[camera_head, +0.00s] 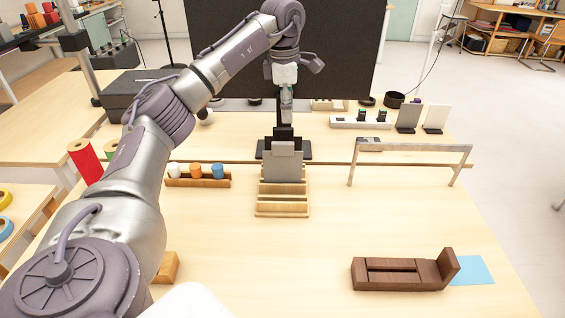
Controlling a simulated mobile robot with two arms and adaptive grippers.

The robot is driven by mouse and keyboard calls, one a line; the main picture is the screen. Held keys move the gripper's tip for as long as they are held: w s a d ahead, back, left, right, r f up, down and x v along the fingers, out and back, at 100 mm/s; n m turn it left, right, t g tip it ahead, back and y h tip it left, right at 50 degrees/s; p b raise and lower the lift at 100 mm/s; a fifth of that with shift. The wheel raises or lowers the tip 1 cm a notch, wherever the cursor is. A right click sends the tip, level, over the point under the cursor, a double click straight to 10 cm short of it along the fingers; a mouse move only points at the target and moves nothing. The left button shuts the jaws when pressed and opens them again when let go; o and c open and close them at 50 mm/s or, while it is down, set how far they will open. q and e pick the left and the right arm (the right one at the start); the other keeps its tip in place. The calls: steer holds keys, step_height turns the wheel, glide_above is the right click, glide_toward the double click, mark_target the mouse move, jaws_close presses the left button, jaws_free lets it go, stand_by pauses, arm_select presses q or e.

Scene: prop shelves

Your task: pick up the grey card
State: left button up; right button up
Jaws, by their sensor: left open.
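A grey card (283,166) stands upright in a slotted wooden rack (282,209) in the middle of the table. My left arm comes in from the left, arches over the table and points its wrist down behind the card. My right gripper is not in view.
A wooden holder (199,183) with coloured cylinders stands left of the rack. A grey bar frame (412,147) stands to the right. A dark brown wooden box (392,287) lies front right beside a blue sheet (475,270). Dark and white panels stand farther back.

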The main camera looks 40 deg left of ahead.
mark_target(277, 142)
arm_select(q)
steer(key=f, duration=0.2)
steer(key=s+a+f, duration=0.1)
steer(key=f, duration=0.2)
steer(key=a+f, duration=0.1)
steer(key=f, duration=0.1)
steer(key=shift+s+f, duration=0.15)
steer(key=shift+f, duration=0.05)
steer(key=shift+s+d+f+p, duration=0.1)
steer(key=shift+f+p, duration=0.15)
steer(key=shift+f, duration=0.65)
steer(key=shift+s+a+f+p, duration=0.1)
steer(key=shift+f+p, duration=0.1)
steer(key=shift+f, duration=0.65)
steer(key=shift+s+d+f+p, duration=0.1)
steer(key=shift+f+p, duration=0.15)
steer(key=shift+f, duration=0.65)
jaws_close()
